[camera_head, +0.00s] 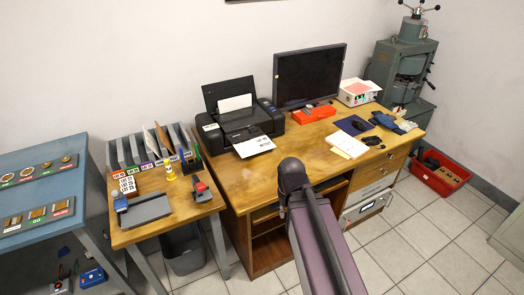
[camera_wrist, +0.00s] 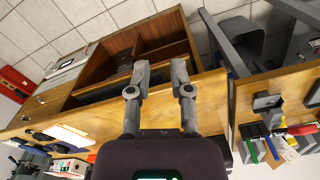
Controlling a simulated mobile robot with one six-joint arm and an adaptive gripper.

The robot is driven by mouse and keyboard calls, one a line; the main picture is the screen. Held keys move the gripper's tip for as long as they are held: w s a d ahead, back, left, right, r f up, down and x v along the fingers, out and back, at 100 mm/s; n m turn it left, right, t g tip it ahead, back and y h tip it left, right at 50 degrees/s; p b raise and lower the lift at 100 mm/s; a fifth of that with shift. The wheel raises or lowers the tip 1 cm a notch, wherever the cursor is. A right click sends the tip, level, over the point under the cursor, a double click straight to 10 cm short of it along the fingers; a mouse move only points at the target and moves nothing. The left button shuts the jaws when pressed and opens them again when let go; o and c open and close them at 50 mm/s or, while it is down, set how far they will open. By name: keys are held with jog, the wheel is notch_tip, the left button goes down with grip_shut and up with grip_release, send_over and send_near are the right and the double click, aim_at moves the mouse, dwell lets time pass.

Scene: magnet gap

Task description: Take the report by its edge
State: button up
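A printed white sheet (camera_head: 254,146), which looks like the report, lies at the front of the black printer (camera_head: 263,115) on the wooden desk, its near end sticking out over the desk top. In the wrist view I cannot make it out; the gripper body covers that part of the desk. My gripper (camera_wrist: 160,70) has its two fingers apart with nothing between them, over the desk's front edge and open shelf. In the head view my arm hides the gripper, and the arm stands in front of the desk, right of the sheet.
Other papers (camera_head: 347,144) lie near a dark blue folder (camera_head: 353,125). A monitor (camera_head: 309,75) and a red tray (camera_head: 314,113) stand at the back. A small side table (camera_head: 150,232) with stamps and a file sorter is left. Bare desk top lies before the printer.

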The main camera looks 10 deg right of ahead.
jog(key=shift+a, duration=0.25)
